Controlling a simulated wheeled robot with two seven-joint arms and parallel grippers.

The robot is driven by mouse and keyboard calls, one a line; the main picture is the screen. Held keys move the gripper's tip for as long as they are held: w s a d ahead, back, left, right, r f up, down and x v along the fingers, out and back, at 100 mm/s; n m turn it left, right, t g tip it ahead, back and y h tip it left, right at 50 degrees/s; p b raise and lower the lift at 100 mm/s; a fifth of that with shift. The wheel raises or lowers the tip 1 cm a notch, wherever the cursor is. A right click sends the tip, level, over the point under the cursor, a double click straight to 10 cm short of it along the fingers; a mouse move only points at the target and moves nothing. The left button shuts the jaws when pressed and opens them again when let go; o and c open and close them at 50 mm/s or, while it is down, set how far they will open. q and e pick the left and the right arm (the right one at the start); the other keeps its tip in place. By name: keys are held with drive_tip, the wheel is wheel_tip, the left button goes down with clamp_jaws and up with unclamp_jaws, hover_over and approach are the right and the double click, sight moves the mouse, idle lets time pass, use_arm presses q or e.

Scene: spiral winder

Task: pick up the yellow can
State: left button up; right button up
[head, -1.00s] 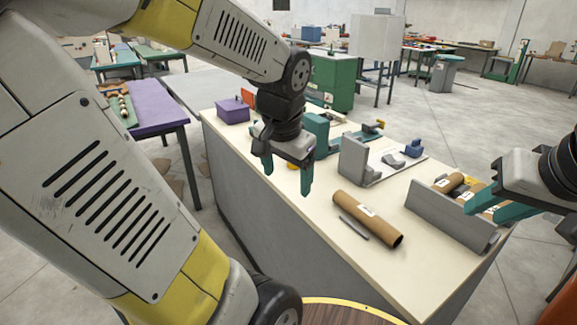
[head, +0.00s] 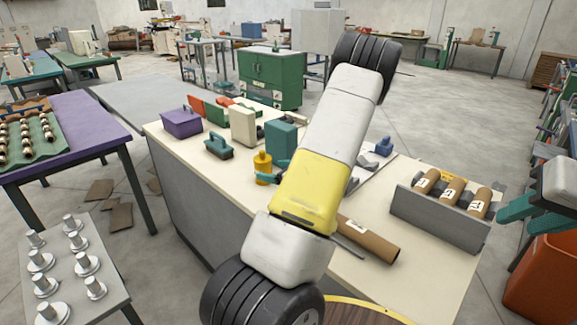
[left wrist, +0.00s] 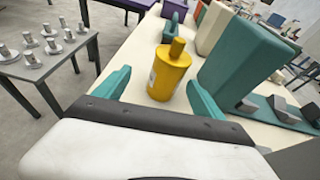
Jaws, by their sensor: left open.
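The yellow can (head: 262,167) stands upright on the cream-topped bench, with a narrower neck on top. In the left wrist view the can (left wrist: 170,72) stands between the two teal fingers of my left gripper (left wrist: 160,85), with a gap on either side. My left gripper is open and not closed on it. In the head view my left arm hides most of that gripper. My right gripper (head: 506,240) is at the right edge, by the bench's right end. Its teal fingers are apart and empty.
A teal block (head: 281,136) stands close behind the can, and a teal-handled brush (head: 218,147) lies to its left. A purple box (head: 182,122) is further left. A cardboard tube (head: 370,241) and a grey rack (head: 437,219) of tubes are to the right.

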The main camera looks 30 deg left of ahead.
sight(263, 169)
use_arm(q)
drive_tip(key=shift+w+a+f+m+t, duration=0.1)
drive_tip(key=shift+w+f+m+t, duration=0.2)
drive_tip(key=shift+w+f, duration=0.05)
drive_tip(key=shift+w+a+f, duration=0.15)
drive_tip(key=shift+a+f, duration=0.05)
drive_tip(key=shift+a, duration=0.05)
drive_tip(key=x, duration=0.7)
drive_tip(key=shift+w+d+f, duration=0.15)
drive_tip(key=shift+w+f, duration=0.1)
drive_tip(key=shift+w, duration=0.05)
drive_tip(key=shift+c, duration=0.2)
drive_tip(key=shift+r, duration=0.1)
drive_tip(key=c, duration=1.6)
